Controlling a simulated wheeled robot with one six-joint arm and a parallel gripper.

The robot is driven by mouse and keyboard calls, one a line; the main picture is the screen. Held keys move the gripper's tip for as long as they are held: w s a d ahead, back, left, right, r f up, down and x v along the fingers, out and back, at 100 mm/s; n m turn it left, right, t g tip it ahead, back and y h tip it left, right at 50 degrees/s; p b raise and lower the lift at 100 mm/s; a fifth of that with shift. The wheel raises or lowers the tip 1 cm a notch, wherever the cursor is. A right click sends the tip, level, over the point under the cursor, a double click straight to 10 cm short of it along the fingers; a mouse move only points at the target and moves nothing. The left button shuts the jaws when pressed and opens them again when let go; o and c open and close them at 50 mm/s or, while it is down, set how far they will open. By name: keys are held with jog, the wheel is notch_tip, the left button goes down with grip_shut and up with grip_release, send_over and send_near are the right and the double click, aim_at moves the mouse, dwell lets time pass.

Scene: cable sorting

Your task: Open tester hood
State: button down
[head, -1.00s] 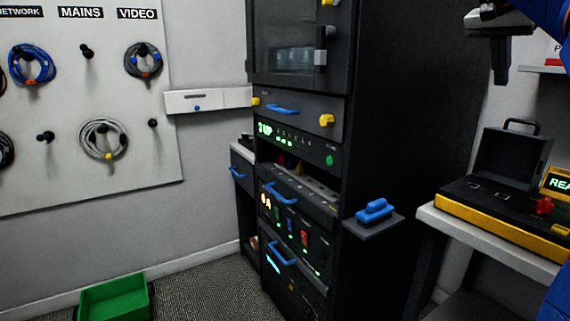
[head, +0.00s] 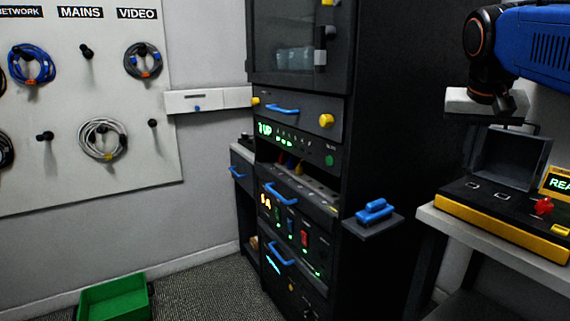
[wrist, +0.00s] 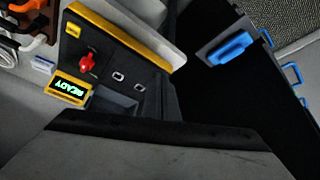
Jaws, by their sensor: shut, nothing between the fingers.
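The tester (head: 490,207) is a black box with a yellow front edge on the bench at the right. Its READY screen and red knob also show in the wrist view (wrist: 99,66). Its grey hood (head: 508,158) stands raised at the back of the box, with its inside facing forward. The hood's top handle (head: 524,126) is partly hidden by my arm. My gripper (head: 490,104), a pale body with dark parts, is just above the hood's top edge. It is shut and empty. Its fingertips are not clear, and I cannot tell whether it touches the hood.
A dark rack (head: 395,120) with blue handles stands left of the bench. A small shelf (head: 372,228) with a blue-handled object juts from its side. The white bench (head: 432,215) edge runs below the tester. A green bin (head: 115,303) lies on the floor, left.

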jog(key=s+a+f+n+y, duration=0.1)
jog(key=s+a+f+n, duration=0.1)
jog(key=s+f, duration=0.4)
jog(key=s+a+f+n+y, duration=0.1)
jog(key=s+a+f, duration=0.3)
jog(key=f, duration=0.9)
jog(key=s+a+f+n+y, duration=0.1)
jog(key=s+a+f, duration=0.3)
jog(key=s+f, duration=0.4)
notch_tip(320, 180, down, 2)
jog(key=shift+f+n, duration=0.2)
jog(key=shift+n, duration=0.7)
jog(key=shift+w+r, duration=0.1)
